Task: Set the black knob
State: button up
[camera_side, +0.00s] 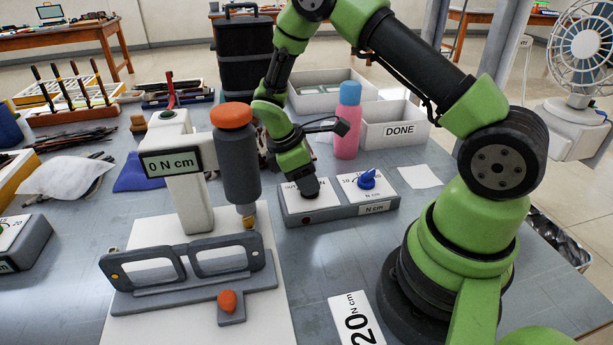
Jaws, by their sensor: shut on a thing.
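A low grey control box (340,210) with two white dial plates sits in the middle of the table. My gripper (308,188) points down onto the left plate and is shut on the black knob there. The fingers hide most of the knob and its scale, so its setting cannot be read. A blue knob (367,180) stands on the right plate, above an "N cm" label. A white card (357,320) reading "20 N cm" lies on the table in front. The display (171,162) on the white post reads "0 N cm".
A grey driver with an orange cap (232,115) stands left of my gripper, above the eyeglass frame (190,262) on its fixture. A pink bottle with a blue cap (347,120) and a "DONE" bin (397,130) stand behind the box.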

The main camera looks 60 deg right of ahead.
jog(key=m, duration=0.2)
jog(key=m+y, duration=0.1)
jog(key=m, duration=0.1)
jog(key=shift+d+m+g+y, duration=0.2)
jog(key=shift+m+g+y, duration=0.1)
jog(key=shift+m+g, duration=0.1)
jog(key=shift+s+m+y, duration=0.1)
jog(key=shift+m+y, duration=0.7)
jog(key=shift+m, duration=1.4)
jog(key=shift+d, duration=0.1)
jog(key=o, duration=0.9)
jog(key=v, duration=1)
jog(key=shift+f, duration=0.1)
